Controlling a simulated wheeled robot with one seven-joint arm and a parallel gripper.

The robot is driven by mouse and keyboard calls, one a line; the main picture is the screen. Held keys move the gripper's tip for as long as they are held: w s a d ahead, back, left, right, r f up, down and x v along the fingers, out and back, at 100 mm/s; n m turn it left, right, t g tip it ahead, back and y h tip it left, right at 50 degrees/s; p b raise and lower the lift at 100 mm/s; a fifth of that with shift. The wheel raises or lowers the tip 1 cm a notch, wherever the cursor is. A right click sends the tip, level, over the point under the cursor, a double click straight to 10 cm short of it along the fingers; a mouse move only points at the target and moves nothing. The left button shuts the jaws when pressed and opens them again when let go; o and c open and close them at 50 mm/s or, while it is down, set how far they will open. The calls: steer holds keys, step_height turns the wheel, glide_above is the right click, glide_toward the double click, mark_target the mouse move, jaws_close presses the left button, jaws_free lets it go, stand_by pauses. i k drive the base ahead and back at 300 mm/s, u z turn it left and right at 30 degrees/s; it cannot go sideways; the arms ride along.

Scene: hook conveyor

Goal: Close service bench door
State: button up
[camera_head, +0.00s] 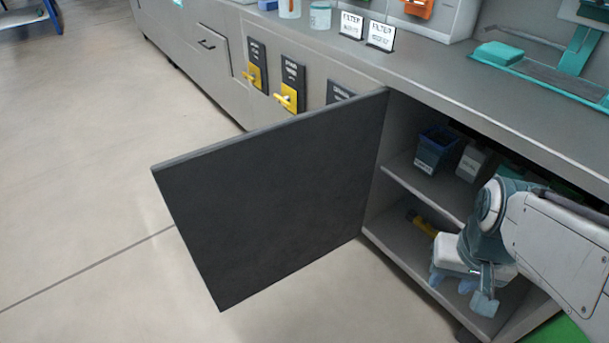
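The service bench door (275,195) is a dark grey panel. It stands wide open, swung out from the bench over the floor, hinged at its right edge by the cabinet opening. The service bench (460,88) is grey, and its cabinet shows shelves inside. My gripper (462,290) is at the lower right, in front of the open cabinet and to the right of the door, apart from it. It points downward, and its fingers look spread with nothing seen between them. My arm hides the right part of the cabinet.
On the upper shelf (405,178) stand a dark blue bin (435,150) and a grey box (472,162). A yellow item (424,224) lies on the lower shelf. Yellow handles (290,97) stick out from the bench front behind the door. The floor (80,190) at left is clear.

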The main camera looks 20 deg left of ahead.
mark_target(252, 209)
steer(key=k, duration=0.5)
steer(key=u, duration=2.4)
steer(key=i, duration=3.05)
steer(key=z, duration=4.1)
